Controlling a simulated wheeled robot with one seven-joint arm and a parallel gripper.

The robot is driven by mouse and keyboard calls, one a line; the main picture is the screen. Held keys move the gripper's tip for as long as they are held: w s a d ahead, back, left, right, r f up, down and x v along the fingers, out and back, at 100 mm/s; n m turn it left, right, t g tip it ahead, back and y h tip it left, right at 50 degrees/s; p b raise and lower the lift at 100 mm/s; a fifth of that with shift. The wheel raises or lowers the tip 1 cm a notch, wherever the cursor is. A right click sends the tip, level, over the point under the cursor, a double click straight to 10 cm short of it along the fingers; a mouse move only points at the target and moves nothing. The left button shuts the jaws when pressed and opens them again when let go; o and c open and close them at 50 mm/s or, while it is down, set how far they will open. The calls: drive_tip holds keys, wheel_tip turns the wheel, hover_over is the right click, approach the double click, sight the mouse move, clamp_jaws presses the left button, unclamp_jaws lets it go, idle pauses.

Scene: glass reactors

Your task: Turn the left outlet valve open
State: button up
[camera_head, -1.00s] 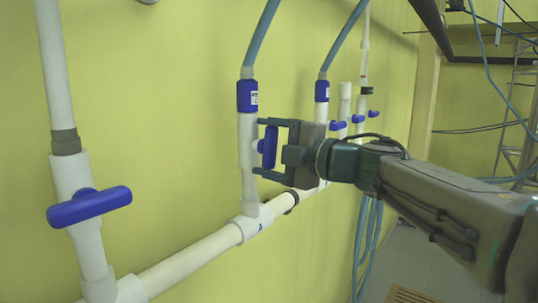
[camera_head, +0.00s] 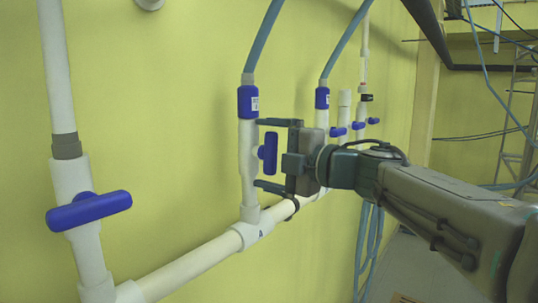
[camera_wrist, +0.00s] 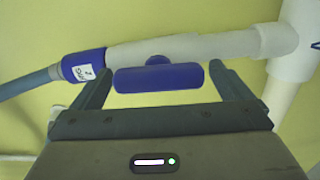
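The left outlet valve has a blue handle (camera_head: 268,153) on a white vertical pipe (camera_head: 248,180) under a blue hose collar. The handle stands upright, along its pipe. My gripper (camera_head: 262,154) faces it from the right and is open, one finger above the handle and one below. In the wrist view the handle (camera_wrist: 158,78) lies between the spread fingers of my gripper (camera_wrist: 160,70), with a gap at each end. It runs parallel to the pipe (camera_wrist: 200,47) there. I see no contact.
A large blue valve handle (camera_head: 89,211) sits crosswise on a nearer pipe (camera_head: 75,180) at left. A white slanting pipe (camera_head: 190,263) runs below the valve. A second blue-collared pipe (camera_head: 322,98) and small blue valves (camera_head: 357,126) stand just behind my gripper. The yellow wall (camera_head: 160,120) is close behind.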

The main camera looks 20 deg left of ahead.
drive_tip(key=shift+d, duration=0.15)
drive_tip(key=b+v, duration=0.2)
drive_tip(key=v, duration=1.1)
drive_tip(key=shift+s+d, duration=0.25)
